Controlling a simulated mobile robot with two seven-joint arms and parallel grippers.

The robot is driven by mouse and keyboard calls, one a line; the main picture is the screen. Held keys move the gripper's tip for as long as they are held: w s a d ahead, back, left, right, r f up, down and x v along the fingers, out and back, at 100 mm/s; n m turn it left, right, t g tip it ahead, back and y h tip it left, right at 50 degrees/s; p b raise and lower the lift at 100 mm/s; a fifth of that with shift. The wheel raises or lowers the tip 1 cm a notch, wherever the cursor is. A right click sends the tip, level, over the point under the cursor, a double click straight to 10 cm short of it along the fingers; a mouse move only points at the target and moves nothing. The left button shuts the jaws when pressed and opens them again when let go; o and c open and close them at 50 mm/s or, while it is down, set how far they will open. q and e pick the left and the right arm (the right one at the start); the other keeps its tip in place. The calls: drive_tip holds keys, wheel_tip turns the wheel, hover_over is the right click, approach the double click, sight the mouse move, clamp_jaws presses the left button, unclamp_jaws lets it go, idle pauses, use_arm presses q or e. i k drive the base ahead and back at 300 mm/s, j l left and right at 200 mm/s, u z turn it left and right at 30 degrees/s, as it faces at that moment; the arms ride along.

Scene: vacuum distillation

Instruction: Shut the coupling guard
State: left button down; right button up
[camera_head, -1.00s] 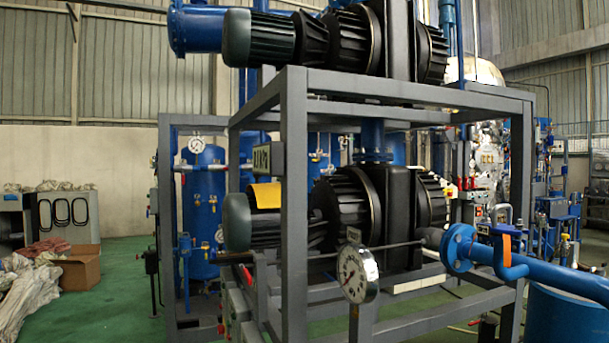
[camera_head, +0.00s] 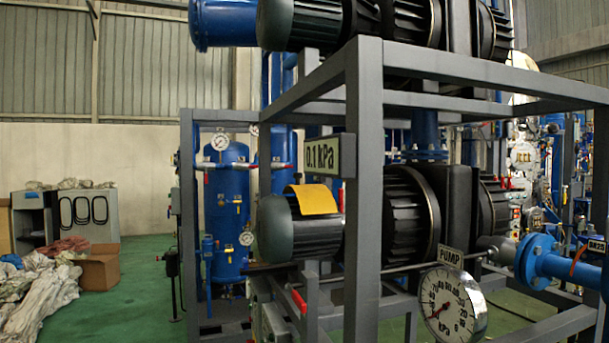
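The coupling guard appears to be the curved yellow plate (camera_head: 313,199) on top of the lower motor, behind the grey frame's front post. It looks tilted up, with its right edge close to the post. The dark motor (camera_head: 277,228) with a rounded end lies under it, joined on the right to a black finned pump (camera_head: 408,213). The coupling itself is partly hidden by the post. Neither of my grippers shows in the head view.
The grey steel frame (camera_head: 364,150) stands between me and the motor. A pressure gauge (camera_head: 453,303) labelled PUMP and a blue flanged pipe (camera_head: 572,264) stick out at the lower right. Green floor (camera_head: 138,290) is free at the left, beside a cardboard box (camera_head: 98,268).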

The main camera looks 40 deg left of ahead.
sight(313, 199)
drive_tip(key=i+j, duration=0.1)
drive_tip(key=j, duration=0.35)
drive_tip(key=i+j+z, duration=0.1)
drive_tip(key=j, duration=0.35)
drive_tip(key=i+j+z, duration=0.1)
drive_tip(key=j, duration=0.4)
drive_tip(key=i+j, duration=0.1)
drive_tip(key=j, duration=0.35)
